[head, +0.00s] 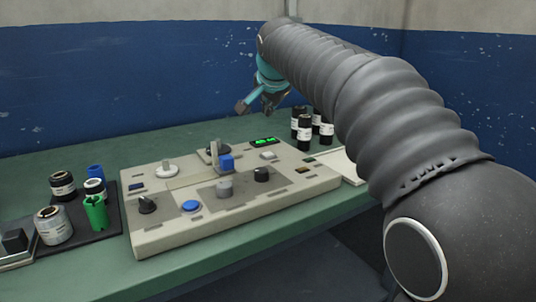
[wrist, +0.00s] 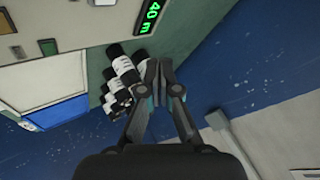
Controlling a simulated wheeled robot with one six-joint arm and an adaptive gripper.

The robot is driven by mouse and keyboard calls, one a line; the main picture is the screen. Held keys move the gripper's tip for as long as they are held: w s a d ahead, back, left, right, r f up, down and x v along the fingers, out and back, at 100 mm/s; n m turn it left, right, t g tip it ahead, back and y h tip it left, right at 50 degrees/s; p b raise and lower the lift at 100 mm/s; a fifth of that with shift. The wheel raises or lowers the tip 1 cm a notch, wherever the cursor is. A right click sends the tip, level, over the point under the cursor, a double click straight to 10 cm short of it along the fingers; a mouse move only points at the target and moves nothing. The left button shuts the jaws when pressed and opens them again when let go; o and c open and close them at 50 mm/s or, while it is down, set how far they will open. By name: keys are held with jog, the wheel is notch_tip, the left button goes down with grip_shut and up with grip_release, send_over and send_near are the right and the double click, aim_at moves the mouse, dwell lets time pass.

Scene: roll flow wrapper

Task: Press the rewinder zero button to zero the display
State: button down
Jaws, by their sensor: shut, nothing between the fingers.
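The beige control panel (head: 160,232) lies on the green bench. Its lit green display (head: 263,141) is at the back right; in the wrist view the display (wrist: 149,15) seems to read "40 m". A small pale button (head: 268,155) sits just in front of the display; I cannot read its label, so I cannot tell if it is the zero button. My gripper (head: 268,104) is raised above the back of the panel, apart from it. In the wrist view my gripper (wrist: 158,66) has its fingers together, with nothing between them.
Several black bottles with white labels (head: 304,128) stand right of the display, and they show close below my fingers in the wrist view (wrist: 125,68). A blue block (head: 227,163), knobs and a blue button (head: 191,206) stand on the panel. A dark tray (head: 110,219) with containers is at left.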

aim_at(269, 154)
jog(key=shift+f, duration=0.15)
jog(key=shift+f+b, duration=2.4)
jog(key=shift+f, duration=1.85)
jog(key=shift+f, duration=0.15)
jog(key=shift+f+b, duration=0.3)
jog(key=shift+f+b, duration=0.35)
jog(key=shift+f, duration=0.1)
jog(key=shift+r, duration=0.1)
jog(key=shift+r+p, duration=0.75)
jog(key=shift+r, duration=0.15)
